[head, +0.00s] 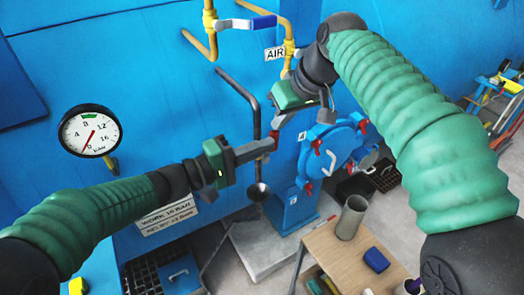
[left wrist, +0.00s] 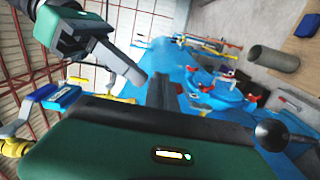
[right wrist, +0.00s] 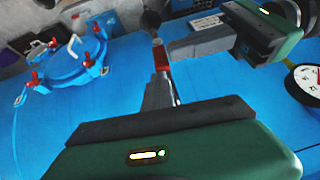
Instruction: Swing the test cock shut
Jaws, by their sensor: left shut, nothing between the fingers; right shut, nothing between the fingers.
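A small red lever (head: 274,136), which looks like the test cock's handle, shows between my fingertips in the head view. It also shows in the right wrist view (right wrist: 161,58), close beyond the right fingertips. My left gripper (head: 267,146) is shut and empty, its tip close to the red lever; I cannot tell whether they touch. My right gripper (head: 279,123) is shut and empty just above the lever. The cock's body is mostly hidden behind the grippers. A dark bent pipe (head: 243,92) runs down behind them, above a dark round funnel-like end (head: 258,192).
A round blue hatch (head: 338,153) with red clamps is right of the grippers. A pressure gauge (head: 90,131) is on the blue wall at left. A blue-handled valve (head: 250,22) sits on yellow pipework above. A wooden table (head: 335,262) holding a grey cylinder (head: 351,217) stands below.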

